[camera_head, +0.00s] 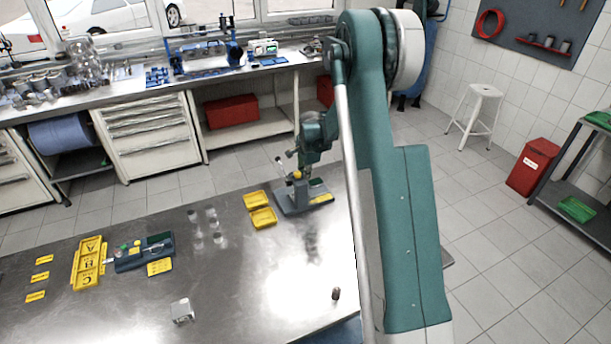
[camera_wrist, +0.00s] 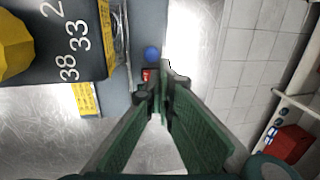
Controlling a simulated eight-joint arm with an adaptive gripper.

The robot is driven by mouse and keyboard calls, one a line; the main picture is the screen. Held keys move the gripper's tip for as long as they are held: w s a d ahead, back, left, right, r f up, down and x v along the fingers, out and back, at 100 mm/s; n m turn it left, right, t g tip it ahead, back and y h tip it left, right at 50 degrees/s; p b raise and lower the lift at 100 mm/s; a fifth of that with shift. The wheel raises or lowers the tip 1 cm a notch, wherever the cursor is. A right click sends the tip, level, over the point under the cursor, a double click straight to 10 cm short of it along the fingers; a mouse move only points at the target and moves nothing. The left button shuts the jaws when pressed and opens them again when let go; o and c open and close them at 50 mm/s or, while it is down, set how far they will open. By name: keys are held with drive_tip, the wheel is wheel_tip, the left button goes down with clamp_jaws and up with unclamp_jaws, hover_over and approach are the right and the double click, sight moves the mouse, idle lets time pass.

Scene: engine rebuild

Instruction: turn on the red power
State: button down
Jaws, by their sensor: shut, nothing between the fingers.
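The red power switch (camera_wrist: 150,74) is a small red rocker on a grey-blue device. In the wrist view it sits just beyond and left of the tips of my gripper (camera_wrist: 162,88). The tips are together, with nothing between them. They partly cover the area beside the switch, and I cannot tell if they touch it. A round blue button (camera_wrist: 151,53) is just past the switch. In the head view the device (camera_head: 303,197) stands on the metal table, with my wrist above it. The switch is too small to make out there.
A yellow knob (camera_wrist: 14,45) and a dark numbered dial panel (camera_wrist: 60,35) are close on the left, with a yellow label (camera_wrist: 86,98). Yellow trays (camera_head: 262,217) stand left of the device. The table (camera_head: 270,290) is mostly clear in front; its right edge is near.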

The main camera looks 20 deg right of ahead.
idle(0.3)
drive_tip(key=shift+w+f+g+b, duration=0.3)
drive_tip(key=shift+f+g+b, duration=0.3)
drive_tip(key=shift+b, duration=0.1)
drive_tip(key=shift+s+r, duration=0.15)
drive_tip(key=shift+r, duration=0.05)
drive_tip(key=shift+s, duration=0.2)
drive_tip(key=shift+s+r, duration=0.1)
drive_tip(key=shift+s, duration=0.5)
wheel_tip(320, 180, up, 14)
drive_tip(key=s, duration=0.1)
drive_tip(key=shift+s, duration=0.15)
idle(0.5)
